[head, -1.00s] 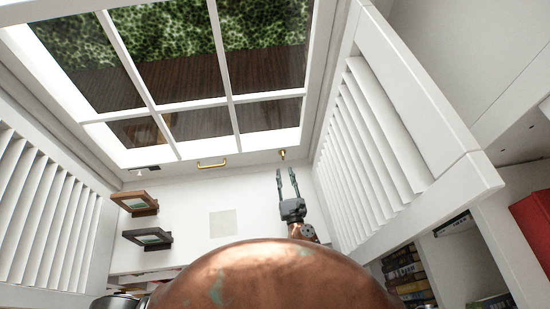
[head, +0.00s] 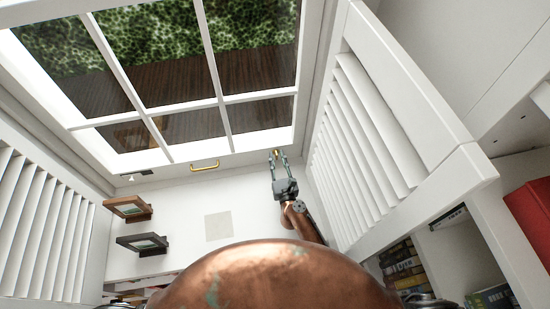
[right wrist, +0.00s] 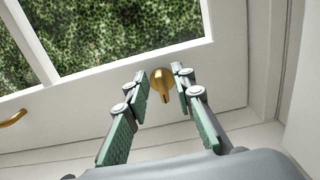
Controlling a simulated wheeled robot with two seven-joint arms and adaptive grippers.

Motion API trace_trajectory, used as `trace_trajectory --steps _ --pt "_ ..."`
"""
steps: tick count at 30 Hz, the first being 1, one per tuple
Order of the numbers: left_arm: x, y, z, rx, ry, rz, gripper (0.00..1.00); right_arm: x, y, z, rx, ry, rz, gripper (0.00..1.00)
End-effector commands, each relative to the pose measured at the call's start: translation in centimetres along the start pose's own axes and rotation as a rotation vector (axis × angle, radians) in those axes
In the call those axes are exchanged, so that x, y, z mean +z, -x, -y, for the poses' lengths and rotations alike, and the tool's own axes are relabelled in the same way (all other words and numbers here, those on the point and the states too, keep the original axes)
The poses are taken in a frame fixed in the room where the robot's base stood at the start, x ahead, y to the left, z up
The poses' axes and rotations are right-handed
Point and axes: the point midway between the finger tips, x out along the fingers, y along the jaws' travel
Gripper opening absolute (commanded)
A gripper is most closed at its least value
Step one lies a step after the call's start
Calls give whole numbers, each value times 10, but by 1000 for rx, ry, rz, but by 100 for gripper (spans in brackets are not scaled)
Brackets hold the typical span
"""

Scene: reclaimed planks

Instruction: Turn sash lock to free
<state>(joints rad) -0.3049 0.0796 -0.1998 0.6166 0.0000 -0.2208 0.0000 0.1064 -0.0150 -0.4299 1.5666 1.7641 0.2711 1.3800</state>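The sash lock is a small brass knob with a short lever (right wrist: 161,84) on the window's lower rail. In the head view the lock (head: 276,152) shows small at the right end of that rail. My right gripper (head: 278,155) reaches up to it. In the right wrist view my right gripper (right wrist: 160,82) is open, with its green-padded fingers on either side of the brass lever. A gap shows on both sides; I see no contact. The lever points downward in that view. My left gripper is not in view.
A brass pull handle (head: 205,166) sits on the same rail, left of the lock. Two small picture frames (head: 128,207) (head: 142,242) stand on the sill at left. A white louvred shutter (head: 385,130) stands close on the right of my right arm.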

Motion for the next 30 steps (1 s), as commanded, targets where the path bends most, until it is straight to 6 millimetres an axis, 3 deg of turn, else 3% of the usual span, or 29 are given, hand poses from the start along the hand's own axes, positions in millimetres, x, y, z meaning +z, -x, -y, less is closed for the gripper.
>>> trace_trajectory --steps 9,20,30 --pt "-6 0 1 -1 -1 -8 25 0 0 -1 1 0 0 0" --pt "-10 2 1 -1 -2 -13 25 1 0 -1 1 24 0 0" --pt "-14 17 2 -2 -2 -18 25 0 0 -4 1 352 0 0"
